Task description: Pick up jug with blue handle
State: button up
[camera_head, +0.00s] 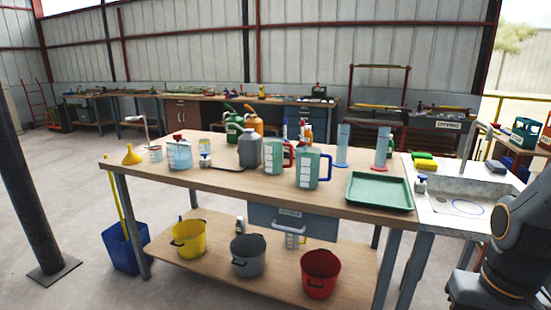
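The jug with the blue handle (307,168) stands upright on the wooden workbench (230,194), a little right of the bench's middle. Its body is pale green with white label marks, and its blue handle points right. A similar jug with a red handle (272,156) stands just to its left and a little farther back. Part of my dark arm shows at the right edge of the picture, well apart from the jug. My gripper is not in view.
A green tray (380,206) lies right of the blue-handled jug. Two measuring cylinders with blue (342,145) and red (382,146) bases stand behind. A grey jug (249,150) stands left. A sink counter (428,215) adjoins the right end. Buckets sit on the lower shelf (205,258).

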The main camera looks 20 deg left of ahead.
aim_at(308, 160)
jog(key=z, duration=0.05)
jog(key=k, duration=0.55)
jog(key=u, duration=1.15)
jog(key=i, duration=1.25)
jog(key=z, duration=0.1)
